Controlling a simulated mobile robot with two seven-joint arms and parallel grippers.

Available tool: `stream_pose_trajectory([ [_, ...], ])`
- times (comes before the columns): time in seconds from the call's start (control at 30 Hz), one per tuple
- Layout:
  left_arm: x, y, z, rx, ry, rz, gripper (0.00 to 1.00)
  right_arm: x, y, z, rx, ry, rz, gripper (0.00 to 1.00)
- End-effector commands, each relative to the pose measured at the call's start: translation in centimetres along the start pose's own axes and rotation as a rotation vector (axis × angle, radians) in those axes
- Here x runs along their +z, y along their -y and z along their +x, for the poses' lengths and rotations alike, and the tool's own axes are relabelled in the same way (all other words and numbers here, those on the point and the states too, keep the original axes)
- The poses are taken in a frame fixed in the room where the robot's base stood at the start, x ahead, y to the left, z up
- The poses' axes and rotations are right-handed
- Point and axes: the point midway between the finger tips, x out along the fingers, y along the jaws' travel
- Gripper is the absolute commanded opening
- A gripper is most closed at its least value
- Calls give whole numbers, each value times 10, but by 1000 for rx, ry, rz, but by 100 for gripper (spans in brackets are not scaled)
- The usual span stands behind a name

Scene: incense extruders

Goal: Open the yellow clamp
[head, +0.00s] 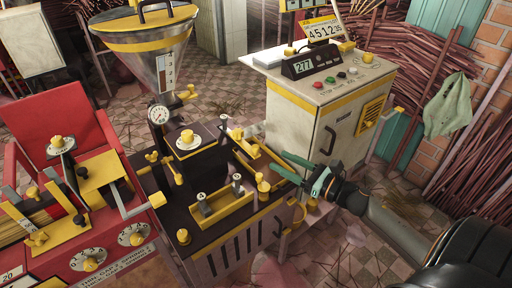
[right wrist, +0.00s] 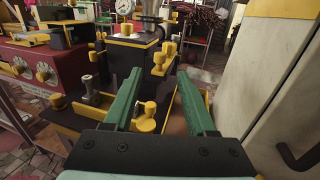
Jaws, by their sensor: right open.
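My right gripper (head: 299,173) is open at the right end of the dark extruder bench (head: 222,222). In the right wrist view its two green fingers (right wrist: 158,73) stand wide apart with nothing held. A yellow knob on a round yellow base (right wrist: 146,122) shows between the fingers, beyond them and not touching as far as I can see. It appears to be the yellow knob (head: 263,184) at the bench's right end. A long yellow bar assembly (head: 255,148) lies behind it. I cannot tell for certain which yellow fitting is the clamp. My left gripper is not in view.
A pale control cabinet (head: 300,125) stands close behind my right gripper and fills the right of the wrist view. A funnel hopper (head: 150,45) rises behind the bench. A red machine (head: 70,170) is at left. Open tiled floor (head: 340,255) lies at front right.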

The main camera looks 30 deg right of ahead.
Motion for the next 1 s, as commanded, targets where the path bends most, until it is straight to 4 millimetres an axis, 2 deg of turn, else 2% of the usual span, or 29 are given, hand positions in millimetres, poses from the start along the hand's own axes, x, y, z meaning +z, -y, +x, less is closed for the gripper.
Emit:
stream_pose_trajectory([
  [0.3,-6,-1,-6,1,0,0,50,2,0,55,-1,2,3,56],
  [0.5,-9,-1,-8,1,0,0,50,2,1,82,-2,2,4,56],
  [0.7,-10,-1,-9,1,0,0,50,0,0,96,-1,1,5,56],
  [1.0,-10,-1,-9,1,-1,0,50,-1,0,99,-1,-1,5,56],
])
